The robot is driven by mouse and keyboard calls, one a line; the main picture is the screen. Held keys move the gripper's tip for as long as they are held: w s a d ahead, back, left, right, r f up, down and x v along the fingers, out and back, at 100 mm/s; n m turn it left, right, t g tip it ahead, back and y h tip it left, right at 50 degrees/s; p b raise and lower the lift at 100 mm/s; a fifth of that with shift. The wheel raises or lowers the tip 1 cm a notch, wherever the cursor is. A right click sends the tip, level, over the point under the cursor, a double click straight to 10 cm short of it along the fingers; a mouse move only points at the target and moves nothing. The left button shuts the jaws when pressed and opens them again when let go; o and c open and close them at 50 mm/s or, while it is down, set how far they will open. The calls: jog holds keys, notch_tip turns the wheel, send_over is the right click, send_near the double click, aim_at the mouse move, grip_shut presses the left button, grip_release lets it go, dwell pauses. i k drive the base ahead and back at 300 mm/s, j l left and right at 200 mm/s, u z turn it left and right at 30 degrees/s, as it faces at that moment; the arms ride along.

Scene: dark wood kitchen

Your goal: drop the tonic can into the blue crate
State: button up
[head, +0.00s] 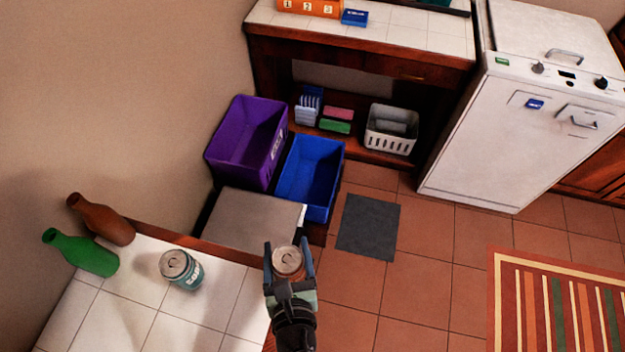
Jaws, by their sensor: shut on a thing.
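My gripper (289,262) is shut on a can (288,260), with one finger on each side of it. I see the can's round top and a reddish-brown side; its label is hidden, so I cannot read whether it says tonic. The held can is in front of the blue crate (309,172) in the head view, lower in the picture and apart from it. The blue crate is open at the top and looks empty. Another can (182,270), teal and white with lettering that looks like "SODA", stands on the white tiled counter (165,328).
A purple crate (245,143) stands left of the blue one. A grey panel (253,219) lies between the counter and the crates. A green bottle (82,252) and a brown bottle (103,219) are at the left. A grey mat (368,227) lies on open floor at the right.

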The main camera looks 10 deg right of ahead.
aim_at(315, 189)
jog(key=i+l, duration=0.3)
jog(key=i+l+z, duration=0.1)
jog(key=i+l, duration=0.15)
jog(key=i, duration=0.25)
jog(key=i+l, duration=0.3)
jog(key=i, duration=0.15)
jog(key=i+l+z, duration=0.1)
jog(key=i+l, duration=0.15)
jog(key=i, duration=0.15)
